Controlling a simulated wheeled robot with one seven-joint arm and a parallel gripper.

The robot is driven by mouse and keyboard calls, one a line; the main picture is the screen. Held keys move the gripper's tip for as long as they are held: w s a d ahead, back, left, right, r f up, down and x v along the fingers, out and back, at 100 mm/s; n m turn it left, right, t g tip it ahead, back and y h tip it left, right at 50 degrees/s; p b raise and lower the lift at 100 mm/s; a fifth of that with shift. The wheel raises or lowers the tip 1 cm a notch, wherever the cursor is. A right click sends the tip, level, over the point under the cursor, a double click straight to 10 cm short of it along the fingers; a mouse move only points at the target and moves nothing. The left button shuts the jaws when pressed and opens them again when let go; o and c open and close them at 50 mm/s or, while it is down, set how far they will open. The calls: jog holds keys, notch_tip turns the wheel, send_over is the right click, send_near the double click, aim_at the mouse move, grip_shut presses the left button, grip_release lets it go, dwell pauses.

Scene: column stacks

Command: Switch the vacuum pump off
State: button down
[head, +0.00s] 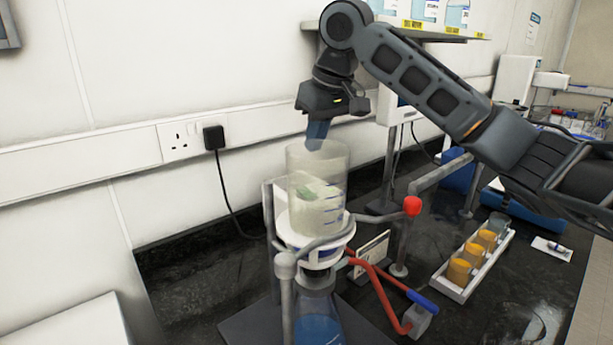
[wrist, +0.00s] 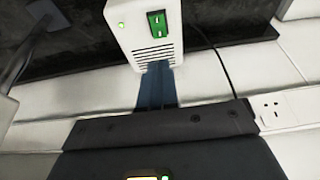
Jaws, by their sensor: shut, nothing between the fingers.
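The vacuum pump (wrist: 140,36) is a white box with a slotted grille, in the upper middle of the wrist view. Its face carries a green rocker switch (wrist: 157,24) and a small lit green lamp (wrist: 121,27). My gripper (wrist: 158,66) is shut and empty, its blue fingers pointing towards the pump face and overlapping the grille, in line with the switch. Contact cannot be told. In the head view my gripper (head: 316,143) points down above and behind the clear glass funnel (head: 318,165). A pale shape with a green patch shows through that glass, perhaps the pump.
The filter flask (head: 316,318) with blue liquid stands below the funnel, among grey clamp rods with a red knob (head: 412,206). A red hose (head: 380,290) runs beside it. A rack of orange jars (head: 458,272) is at right. A black plug (head: 214,137) sits in the wall socket.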

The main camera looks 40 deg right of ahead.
jog(key=x, duration=0.6)
jog(key=p+x, duration=0.1)
jog(key=x, duration=0.2)
jog(key=shift+s+f, duration=0.3)
jog(key=shift+f, duration=0.2)
jog(key=shift+w+f, duration=0.1)
jog(key=shift+f, duration=0.15)
jog(key=shift+f+p, duration=0.1)
jog(key=shift+p, duration=0.2)
jog(key=shift+s+f, duration=0.1)
jog(key=shift+s, duration=0.8)
